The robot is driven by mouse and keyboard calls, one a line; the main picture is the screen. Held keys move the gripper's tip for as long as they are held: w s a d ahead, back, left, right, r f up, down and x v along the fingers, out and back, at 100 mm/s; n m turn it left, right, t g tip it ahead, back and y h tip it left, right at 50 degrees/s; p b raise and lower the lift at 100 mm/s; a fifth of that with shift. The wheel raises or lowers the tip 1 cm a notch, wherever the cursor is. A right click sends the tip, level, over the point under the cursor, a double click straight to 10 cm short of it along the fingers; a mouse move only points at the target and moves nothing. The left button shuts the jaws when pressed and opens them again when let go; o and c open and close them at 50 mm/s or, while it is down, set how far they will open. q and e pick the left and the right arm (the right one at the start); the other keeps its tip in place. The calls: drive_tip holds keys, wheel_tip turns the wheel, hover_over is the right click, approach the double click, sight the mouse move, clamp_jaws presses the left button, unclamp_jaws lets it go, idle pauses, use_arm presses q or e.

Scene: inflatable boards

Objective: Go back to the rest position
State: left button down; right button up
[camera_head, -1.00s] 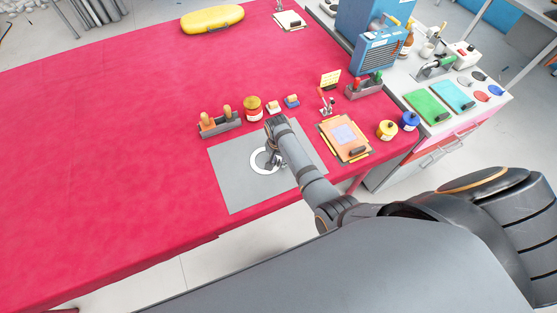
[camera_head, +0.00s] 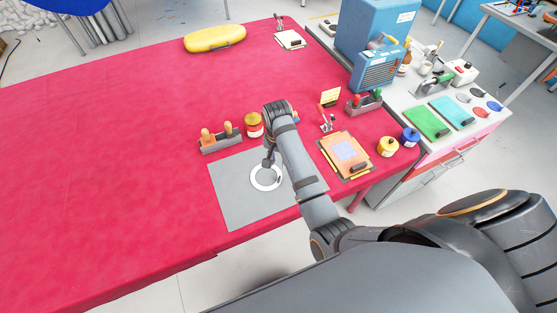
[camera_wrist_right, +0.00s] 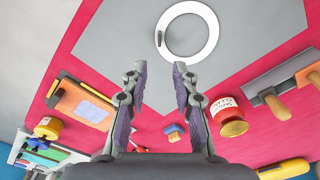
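My right gripper (camera_head: 268,157) hangs above the far edge of a white ring (camera_head: 266,189) on a grey sheet (camera_head: 235,195) on the red table. In the right wrist view its two fingers (camera_wrist_right: 159,85) are spread wide with nothing between them. The ring (camera_wrist_right: 212,45) lies ahead of the fingertips there, apart from them, with a small dark piece (camera_wrist_right: 160,38) at its inner edge. My left gripper is in neither view.
Right of my arm are an orange pad (camera_head: 339,147), a yellow jar (camera_head: 388,147) and a blue jar (camera_head: 409,137). A yellow case (camera_head: 215,38) lies far back. The table's left side is clear.

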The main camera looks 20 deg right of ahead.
drive_tip(key=shift+s, duration=0.15)
idle(0.3)
drive_tip(key=s+d+r+n+t, duration=0.25)
drive_tip(key=s+n, duration=0.25)
drive_tip(key=s, duration=0.4)
drive_tip(key=s+d+r+n+t, duration=0.1)
drive_tip(key=s+d+n, duration=0.3)
drive_tip(key=s, duration=0.5)
wheel_tip(320, 180, down, 31)
drive_tip(key=s+d+g+b, duration=0.2)
drive_tip(key=b, duration=0.2)
drive_tip(key=s+d+f+b, duration=0.1)
drive_tip(key=s+f+b, duration=0.2)
drive_tip(key=s+f, duration=1.5)
drive_tip(key=shift+s+d+f+g+h, duration=0.15)
drive_tip(key=shift+s+f+g+h, duration=0.2)
drive_tip(key=shift+f, duration=0.1)
